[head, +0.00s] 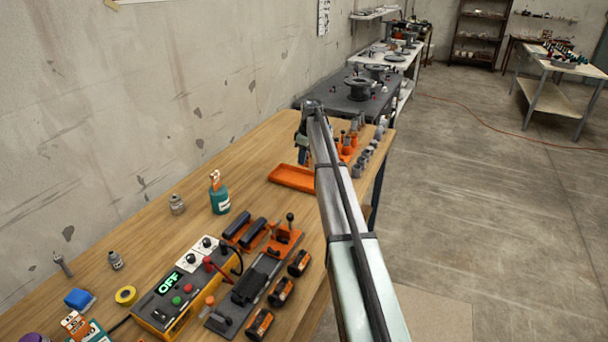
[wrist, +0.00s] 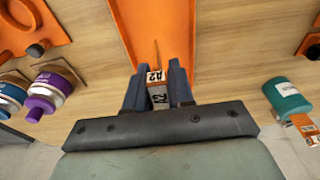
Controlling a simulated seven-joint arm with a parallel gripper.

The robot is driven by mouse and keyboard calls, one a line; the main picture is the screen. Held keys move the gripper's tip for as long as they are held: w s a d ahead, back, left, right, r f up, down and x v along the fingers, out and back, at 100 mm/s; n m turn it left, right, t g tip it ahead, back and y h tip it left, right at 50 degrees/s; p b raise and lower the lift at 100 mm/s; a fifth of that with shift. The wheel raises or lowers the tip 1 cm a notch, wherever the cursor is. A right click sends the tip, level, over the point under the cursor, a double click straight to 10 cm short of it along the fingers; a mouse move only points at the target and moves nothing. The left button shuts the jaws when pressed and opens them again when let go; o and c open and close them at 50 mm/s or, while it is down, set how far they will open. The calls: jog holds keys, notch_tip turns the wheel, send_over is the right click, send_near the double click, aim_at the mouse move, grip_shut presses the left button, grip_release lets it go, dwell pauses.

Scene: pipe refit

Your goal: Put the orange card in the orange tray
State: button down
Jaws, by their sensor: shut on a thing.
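My gripper (wrist: 158,80) is shut on a small card (wrist: 156,76) with an orange part and white "A2" lettering, seen nearly edge-on between the dark fingers in the wrist view. The orange tray (wrist: 150,18) lies on the wooden bench beyond and below the fingertips there. In the head view the orange tray (head: 290,178) is a shallow open tray near the bench's far end. My gripper (head: 301,150) hangs just beyond it, partly hidden by my arm, and the card cannot be made out there. I cannot tell the card's exact height above the tray.
A teal bottle (head: 219,197) with an orange-and-white tag stands left of the tray. Nearer are a power unit (head: 180,292) reading "OFF" and an orange-and-black fixture (head: 262,270). Orange holders with grey fittings (head: 350,145) stand right of the tray. Bare wood lies left of the tray.

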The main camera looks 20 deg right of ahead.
jog(key=shift+f, duration=3.65)
jog(key=shift+f, duration=0.1)
jog(key=c, duration=1)
grip_release()
jog(key=r, duration=0.4)
jog(key=s+d+r, duration=0.1)
jog(key=r, duration=0.7)
jog(key=shift+s+d, duration=0.15)
